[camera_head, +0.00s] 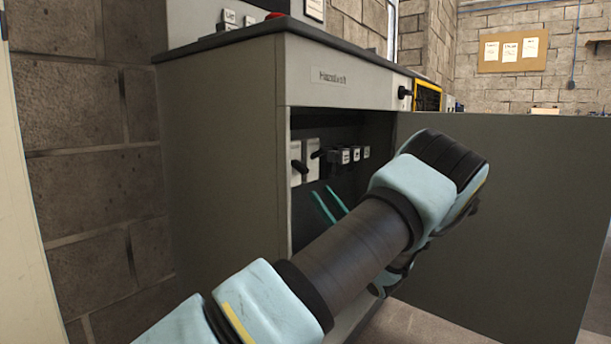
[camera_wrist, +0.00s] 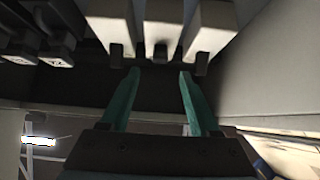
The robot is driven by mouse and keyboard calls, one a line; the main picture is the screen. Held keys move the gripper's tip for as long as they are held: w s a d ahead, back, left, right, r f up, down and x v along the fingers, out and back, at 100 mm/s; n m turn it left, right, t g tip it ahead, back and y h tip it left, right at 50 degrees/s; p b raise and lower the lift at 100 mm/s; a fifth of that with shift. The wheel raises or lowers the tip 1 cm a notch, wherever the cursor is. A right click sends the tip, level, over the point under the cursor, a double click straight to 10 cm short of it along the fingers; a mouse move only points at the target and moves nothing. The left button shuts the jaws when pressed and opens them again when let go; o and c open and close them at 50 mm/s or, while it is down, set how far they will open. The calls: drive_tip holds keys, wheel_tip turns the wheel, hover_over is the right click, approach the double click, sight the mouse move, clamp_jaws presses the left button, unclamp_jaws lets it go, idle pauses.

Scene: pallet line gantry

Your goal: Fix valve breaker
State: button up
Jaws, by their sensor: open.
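The grey cabinet (camera_head: 222,160) stands open, with a row of breakers inside. In the head view, larger pale breakers with black handles (camera_head: 304,160) are at the left, and small labelled switches (camera_head: 356,154) sit to their right. The labels are too small to read, so I cannot tell which is the valve breaker. My gripper (camera_head: 320,190) has its teal fingers inside the compartment, below the breakers. In the wrist view, my gripper (camera_wrist: 158,73) is open and empty. Its tips are just below several white breakers (camera_wrist: 162,22) with dark toggles; contact is unclear. Dark labelled switches (camera_wrist: 58,48) are at the left.
The cabinet's open door (camera_head: 515,215) extends to the right, behind my arm. A brick wall (camera_head: 90,140) stands at the left. A notice board (camera_head: 513,49) hangs at the back.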

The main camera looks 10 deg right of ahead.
sight(306, 173)
drive_tip(key=b+x, duration=0.2)
drive_tip(key=x, duration=0.6)
drive_tip(key=shift+w+a+r, duration=0.15)
drive_tip(key=shift+a+r, duration=0.05)
drive_tip(key=shift+c, duration=0.3)
clamp_jaws()
